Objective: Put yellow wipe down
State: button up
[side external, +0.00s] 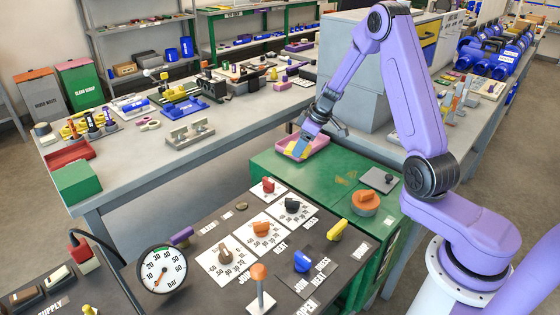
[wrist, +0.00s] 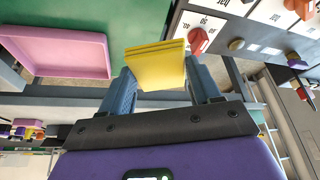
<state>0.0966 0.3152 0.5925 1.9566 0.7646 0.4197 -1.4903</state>
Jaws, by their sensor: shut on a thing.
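The yellow wipe (wrist: 156,66) is a folded yellow pad between the two blue-grey fingers of my gripper (wrist: 160,86) in the wrist view. I cannot tell the wipe's height above the surface.
The green cart top (side external: 290,172) has free room in front of the tray. An orange knob (side external: 365,203) stands at its right. A dark control panel (side external: 215,215) with several knobs and a pressure gauge (side external: 162,270) is nearer. A grey workbench (side external: 120,165) with several tools stands behind.

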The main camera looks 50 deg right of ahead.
jog(key=w+d+f, duration=0.2)
jog(key=w+f, duration=0.1)
jog(key=w, duration=0.4)
send_over(278, 165)
jog(key=s, duration=0.1)
jog(key=f, duration=0.6)
jog(key=shift+d, duration=0.3)
jog(key=shift+f, duration=1.5)
jog(key=shift+f, duration=0.35)
